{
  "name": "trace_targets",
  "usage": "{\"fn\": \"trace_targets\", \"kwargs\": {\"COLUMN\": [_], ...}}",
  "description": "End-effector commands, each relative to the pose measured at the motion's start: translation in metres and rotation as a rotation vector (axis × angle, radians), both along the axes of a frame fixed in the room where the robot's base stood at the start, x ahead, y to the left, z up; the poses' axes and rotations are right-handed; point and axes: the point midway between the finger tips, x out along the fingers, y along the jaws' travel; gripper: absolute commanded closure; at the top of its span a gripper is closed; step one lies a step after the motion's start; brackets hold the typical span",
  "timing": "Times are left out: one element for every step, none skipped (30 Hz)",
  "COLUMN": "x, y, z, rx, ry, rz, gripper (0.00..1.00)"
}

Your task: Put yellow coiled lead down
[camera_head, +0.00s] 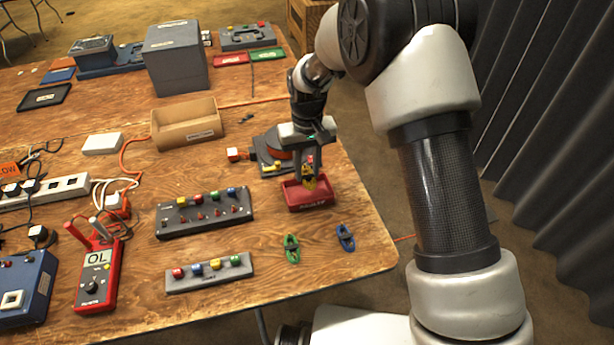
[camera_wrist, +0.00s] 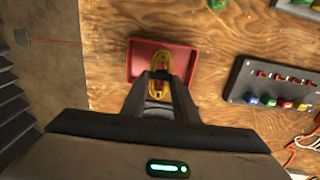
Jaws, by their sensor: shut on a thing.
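The yellow coiled lead (camera_head: 309,184) is between the fingers of my gripper (camera_head: 307,172), over the small red tray (camera_head: 311,201) near the right edge of the table. In the wrist view the lead (camera_wrist: 161,62) shows as a narrow yellow loop past the fingertips of my gripper (camera_wrist: 160,82), against the floor of the red tray (camera_wrist: 137,66). My gripper is shut on the lead and points down. Whether the lead touches the tray floor I cannot tell. The gripper hides part of the lead and tray.
A green coiled lead (camera_head: 292,249) and a blue one (camera_head: 345,238) lie in front of the tray. Left of it are a grey panel with coloured posts (camera_head: 205,214) and a smaller strip (camera_head: 209,273). A red multimeter (camera_head: 97,280) lies further left. An open cardboard box (camera_head: 187,125) stands behind.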

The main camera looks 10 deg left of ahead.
Motion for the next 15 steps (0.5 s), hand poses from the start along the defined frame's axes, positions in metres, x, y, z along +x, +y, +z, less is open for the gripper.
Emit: {"fn": "trace_targets", "kwargs": {"x": [-0.001,-0.001,-0.001,-0.001,-0.001,0.000,0.000,0.000,0.000,0.000,0.000,0.000,0.000,0.000,0.000], "y": [0.000,0.000,0.000,0.000,0.000,0.000,0.000,0.000,0.000,0.000,0.000,0.000,0.000,0.000,0.000], "z": [-0.010,-0.014,-0.020,-0.024,-0.026,-0.027,-0.027,-0.026,-0.026,-0.026,-0.026,-0.026,-0.027,-0.028,-0.029], "rx": [-0.002,-0.001,-0.001,-0.002,-0.001,0.000,0.000,0.000,0.000,0.000,0.000,0.000,0.000,0.000,0.000], "ry": [0.004,0.003,0.003,0.004,0.003,0.001,0.000,0.000,0.000,0.000,0.000,0.000,0.000,0.000,0.000], "rz": [0.000,0.000,0.000,0.000,0.000,0.000,0.000,0.000,0.000,0.000,0.000,0.000,0.000,0.000,0.000], "gripper": [0.97,0.97,0.97,0.97,0.97,0.97,0.97,0.97,0.97,0.97,0.97,0.97,0.97,0.97,0.97]}}
